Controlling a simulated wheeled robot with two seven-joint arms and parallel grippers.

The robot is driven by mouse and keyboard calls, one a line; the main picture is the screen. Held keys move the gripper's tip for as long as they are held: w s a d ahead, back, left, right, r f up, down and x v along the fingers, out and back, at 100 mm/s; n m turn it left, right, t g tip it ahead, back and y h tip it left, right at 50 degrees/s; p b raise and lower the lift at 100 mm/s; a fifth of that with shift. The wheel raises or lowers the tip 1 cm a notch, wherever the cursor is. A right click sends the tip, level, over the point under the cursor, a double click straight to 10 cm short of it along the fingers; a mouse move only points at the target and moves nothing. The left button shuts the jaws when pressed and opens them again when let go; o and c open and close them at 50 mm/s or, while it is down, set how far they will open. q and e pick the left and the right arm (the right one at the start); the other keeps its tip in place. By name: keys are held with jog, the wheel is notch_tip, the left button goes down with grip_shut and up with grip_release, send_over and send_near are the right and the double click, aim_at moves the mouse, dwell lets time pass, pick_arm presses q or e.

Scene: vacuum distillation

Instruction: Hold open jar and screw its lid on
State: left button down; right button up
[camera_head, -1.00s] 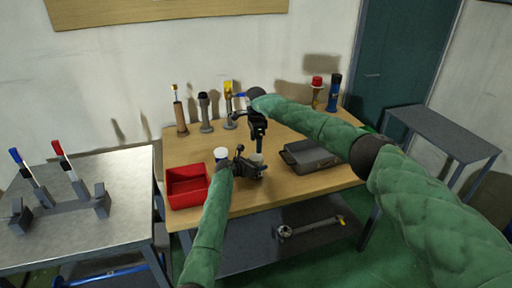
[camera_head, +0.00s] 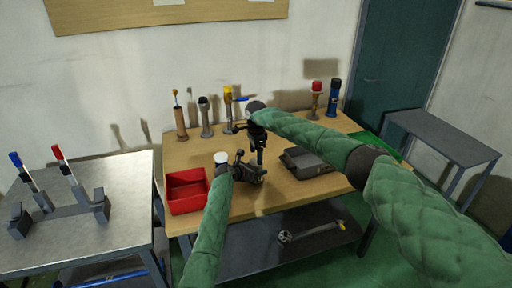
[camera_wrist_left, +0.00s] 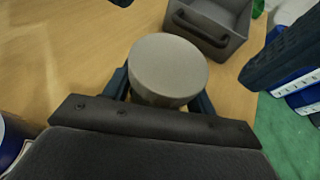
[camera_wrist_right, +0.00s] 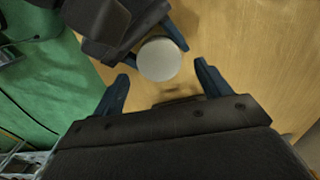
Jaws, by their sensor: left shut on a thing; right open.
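The jar shows mainly as its round, flat, pale grey-beige lid (camera_wrist_left: 168,68) in the left wrist view. My left gripper (camera_head: 248,172) is shut around the jar, one finger on each side below the lid. The right wrist view shows the lid (camera_wrist_right: 160,60) from above, seemingly seated flat on the jar; I cannot tell how tight it is. My right gripper (camera_wrist_right: 162,73) is open and empty, its fingertips apart on either side of the lid in that view. In the head view the right gripper (camera_head: 260,155) points down just above the left one, and the two hide the jar.
A white-topped container (camera_head: 221,158) stands close beside my left wrist. A red bin (camera_head: 187,190) is at the table's left, a grey open box (camera_head: 308,162) to the right. Several upright tools line the back. The table front (camera_head: 285,195) is clear.

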jog(key=shift+f, duration=1.6)
jog(key=shift+c, duration=0.5)
jog(key=c, duration=1)
jog(key=shift+m, duration=1.6)
jog(key=o, duration=1.1)
jog(key=shift+r, duration=0.15)
jog(key=shift+s+r, duration=0.1)
jog(key=shift+r, duration=2.05)
